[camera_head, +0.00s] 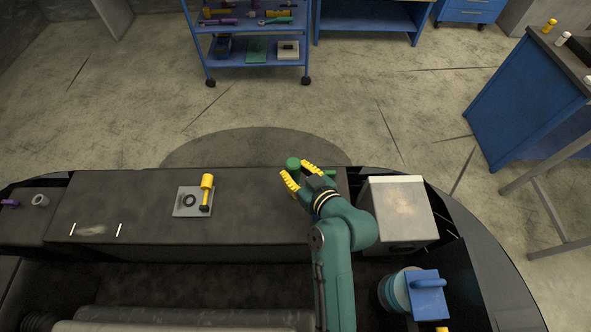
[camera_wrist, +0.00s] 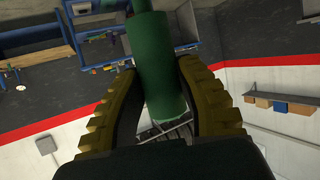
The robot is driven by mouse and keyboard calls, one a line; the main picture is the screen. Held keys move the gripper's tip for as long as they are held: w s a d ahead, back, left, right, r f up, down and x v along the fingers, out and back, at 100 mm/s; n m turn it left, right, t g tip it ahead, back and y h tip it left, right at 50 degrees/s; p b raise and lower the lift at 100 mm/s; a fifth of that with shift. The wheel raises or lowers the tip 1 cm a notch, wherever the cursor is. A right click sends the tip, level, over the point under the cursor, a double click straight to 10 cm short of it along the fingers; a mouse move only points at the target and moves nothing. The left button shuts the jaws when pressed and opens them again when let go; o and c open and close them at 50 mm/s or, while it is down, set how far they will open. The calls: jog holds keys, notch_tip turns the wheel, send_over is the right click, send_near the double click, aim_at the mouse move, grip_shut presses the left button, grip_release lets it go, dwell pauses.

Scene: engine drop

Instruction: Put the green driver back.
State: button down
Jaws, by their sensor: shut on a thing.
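The green driver (camera_head: 293,164) is a dark green cylinder between the yellow fingers of my gripper (camera_head: 303,174). My gripper is shut on it, and it is held over the far edge of the dark bench surface. In the wrist view the green driver (camera_wrist: 158,75) runs up between the two ribbed fingers of my gripper (camera_wrist: 155,90), with a thinner green part at the top. Its far end is cut off by the picture edge.
A blue shelf cart (camera_head: 250,32) with several tools stands across the floor. A metal box (camera_head: 400,208) and a blue-capped canister (camera_head: 427,290) sit right. A blue workbench (camera_head: 520,95) stands far right.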

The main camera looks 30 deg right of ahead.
aim_at(297, 182)
notch_tip(297, 182, down, 4)
jog(key=shift+r, duration=0.2)
jog(key=c, duration=0.8)
grip_release()
jog(key=shift+f+b, duration=0.1)
jog(key=shift+b, duration=0.2)
